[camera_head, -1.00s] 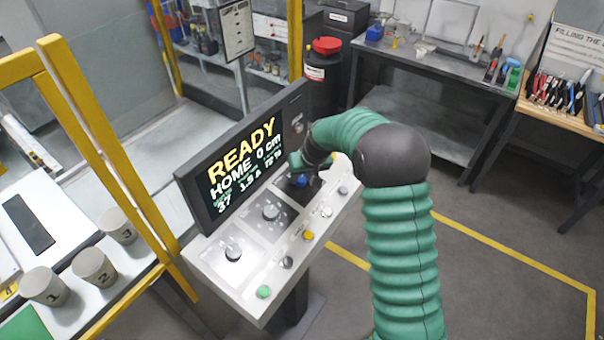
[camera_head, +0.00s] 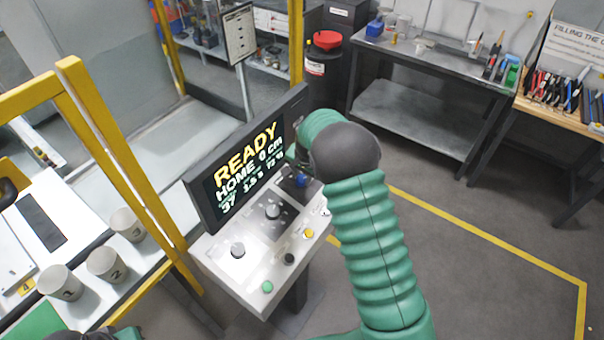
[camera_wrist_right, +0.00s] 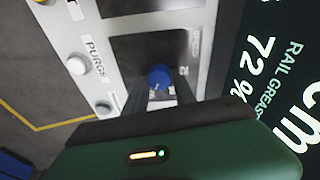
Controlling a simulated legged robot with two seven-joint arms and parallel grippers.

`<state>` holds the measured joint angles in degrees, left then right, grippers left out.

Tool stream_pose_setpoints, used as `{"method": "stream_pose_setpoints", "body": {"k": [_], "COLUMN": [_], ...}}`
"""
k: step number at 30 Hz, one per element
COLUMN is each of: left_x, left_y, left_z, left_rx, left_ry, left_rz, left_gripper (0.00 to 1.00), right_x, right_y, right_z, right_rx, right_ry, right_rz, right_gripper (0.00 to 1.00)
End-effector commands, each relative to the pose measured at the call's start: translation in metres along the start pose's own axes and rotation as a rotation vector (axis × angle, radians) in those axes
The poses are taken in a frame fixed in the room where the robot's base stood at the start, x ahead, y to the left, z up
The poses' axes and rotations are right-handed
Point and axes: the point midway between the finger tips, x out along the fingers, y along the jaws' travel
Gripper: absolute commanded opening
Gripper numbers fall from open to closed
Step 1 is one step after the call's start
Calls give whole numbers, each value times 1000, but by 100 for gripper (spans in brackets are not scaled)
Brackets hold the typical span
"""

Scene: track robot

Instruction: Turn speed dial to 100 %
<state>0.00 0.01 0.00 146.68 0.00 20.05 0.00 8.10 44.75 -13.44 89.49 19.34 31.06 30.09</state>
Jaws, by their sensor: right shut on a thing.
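The control panel (camera_head: 222,276) stands in the middle of the head view, with a blue dial (camera_head: 300,181) at its far end, a middle dial (camera_head: 272,211) on a dark plate and a near dial (camera_head: 238,250) on a light plate. In the head view my right arm partly hides the gripper.
The screen (camera_head: 240,165) behind the dials reads READY and HOME 0 cm; the wrist view shows RAIL GREASE 72 %. Several buttons line the panel's front edge, including a green one (camera_head: 267,286). Yellow posts (camera_head: 120,150) and numbered cups (camera_head: 106,264) stand left.

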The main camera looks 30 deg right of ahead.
Motion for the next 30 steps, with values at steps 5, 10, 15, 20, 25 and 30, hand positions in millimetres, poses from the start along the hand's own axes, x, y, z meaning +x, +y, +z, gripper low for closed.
{"method": "stream_pose_setpoints", "body": {"k": [5, 10, 15, 20, 25, 30], "left_x": [-4, -4, -4, -4, -4, -4], "left_y": [0, 0, 0, 0, 0, 0], "left_z": [-1, -1, -1, -1, -1, -1], "left_rx": [0, 0, 0, 0, 0, 0], "left_ry": [0, 0, 0, 0, 0, 0], "left_rz": [0, 0, 0, 0, 0, 0], "left_gripper": [0, 0, 0, 0, 0, 0], "right_x": [-4, -4, -3, -4, -2, -1], "right_y": [-3, -3, -3, -3, -2, -1], "right_z": [-6, -6, -6, -6, -4, -2], "right_rx": [41, 55, 55, 55, 54, 53], "right_ry": [12, 12, 12, 12, 7, 3], "right_rz": [-2, 0, 0, 0, 3, 5], "right_gripper": [0, 0, 0, 34, 53, 53]}}
